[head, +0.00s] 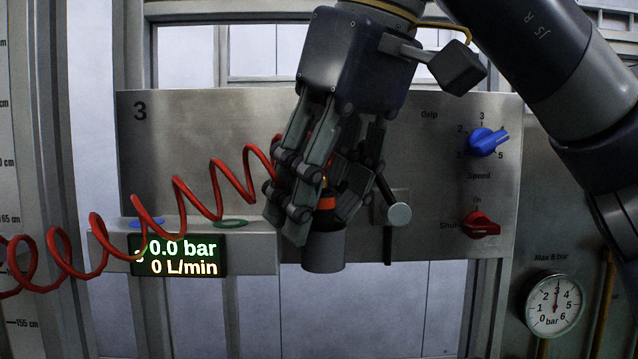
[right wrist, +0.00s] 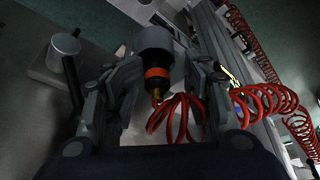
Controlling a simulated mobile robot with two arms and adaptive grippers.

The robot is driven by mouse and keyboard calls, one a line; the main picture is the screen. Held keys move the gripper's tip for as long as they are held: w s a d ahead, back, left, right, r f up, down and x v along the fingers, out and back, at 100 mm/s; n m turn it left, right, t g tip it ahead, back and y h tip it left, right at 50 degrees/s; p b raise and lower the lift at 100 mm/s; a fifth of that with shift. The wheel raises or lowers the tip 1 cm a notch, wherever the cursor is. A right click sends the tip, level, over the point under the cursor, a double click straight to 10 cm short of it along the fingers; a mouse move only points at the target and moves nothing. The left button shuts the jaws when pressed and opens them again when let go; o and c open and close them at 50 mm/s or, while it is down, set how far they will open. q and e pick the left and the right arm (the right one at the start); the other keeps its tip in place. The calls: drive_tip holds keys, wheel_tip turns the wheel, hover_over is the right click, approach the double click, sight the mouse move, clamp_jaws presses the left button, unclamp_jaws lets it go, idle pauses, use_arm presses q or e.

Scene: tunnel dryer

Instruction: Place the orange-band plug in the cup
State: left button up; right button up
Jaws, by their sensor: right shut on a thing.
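My right gripper (head: 325,212) comes down from above in front of the panel, its fingers closed around the plug. The plug's orange band (head: 327,203) shows between the fingers, and it also shows in the right wrist view (right wrist: 157,73). A red coiled hose (right wrist: 183,105) runs from the plug's back end. The grey cup (head: 323,254) is directly below the plug; it also shows in the right wrist view (right wrist: 154,38). The plug's dark front end meets the cup's mouth; how deep it sits is hidden. My left gripper is not in view.
A bar with a round grey end (head: 399,214) stands close right of the fingers. The panel (head: 430,180) has a blue knob (head: 483,142) and a red knob (head: 481,224). The display (head: 178,256) reads 0.0 bar, 0 L/min. A round gauge (head: 554,304) sits lower right.

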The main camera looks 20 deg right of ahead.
drive_tip(key=shift+d, duration=0.1)
drive_tip(key=v, duration=0.8)
drive_tip(key=shift+w+r, duration=0.15)
drive_tip(key=shift+r, duration=0.15)
drive_tip(key=shift+d, duration=0.1)
